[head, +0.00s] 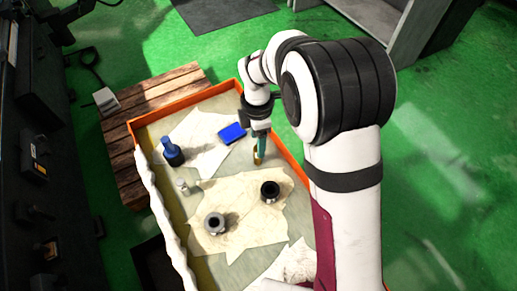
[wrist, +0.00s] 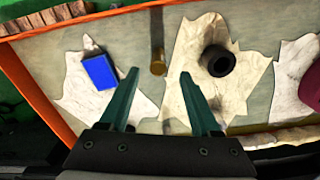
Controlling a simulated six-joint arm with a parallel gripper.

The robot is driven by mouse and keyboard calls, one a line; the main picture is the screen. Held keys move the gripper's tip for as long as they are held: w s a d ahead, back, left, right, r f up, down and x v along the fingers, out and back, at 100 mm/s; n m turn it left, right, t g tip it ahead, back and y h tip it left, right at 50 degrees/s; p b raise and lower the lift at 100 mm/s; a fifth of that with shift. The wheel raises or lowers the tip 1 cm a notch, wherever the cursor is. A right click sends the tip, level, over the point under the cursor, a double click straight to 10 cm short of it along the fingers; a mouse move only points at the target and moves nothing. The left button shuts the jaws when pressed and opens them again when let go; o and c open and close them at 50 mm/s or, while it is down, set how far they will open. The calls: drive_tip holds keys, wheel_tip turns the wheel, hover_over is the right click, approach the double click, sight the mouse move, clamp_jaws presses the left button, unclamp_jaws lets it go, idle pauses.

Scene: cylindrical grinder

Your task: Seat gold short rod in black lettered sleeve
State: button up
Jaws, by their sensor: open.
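The gold short rod (wrist: 158,60) stands upright on the tray, its round end facing the wrist camera. In the head view the rod (head: 257,158) shows just below my fingertips. My gripper (wrist: 159,76) is open, with its teal fingers on either side of the rod in the picture. I cannot tell whether the fingertips reach down to its height. In the head view my gripper (head: 260,148) points down. The black sleeve (wrist: 219,61) stands on a cream paper to the right of the rod, its bore open upward. It also shows in the head view (head: 270,189). Its lettering is not readable.
The orange-rimmed tray (head: 282,145) also holds a blue box (head: 231,133), a blue cylindrical part (head: 171,151), a small silvery part (head: 182,187) and a grey ring-shaped part (head: 215,223). A slatted wooden pallet (head: 122,150) lies beside it.

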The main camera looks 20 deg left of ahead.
wheel_tip(320, 180, down, 5)
drive_tip(key=shift+w+r, duration=0.15)
drive_tip(key=shift+r, duration=0.05)
clamp_jaws()
idle(0.3)
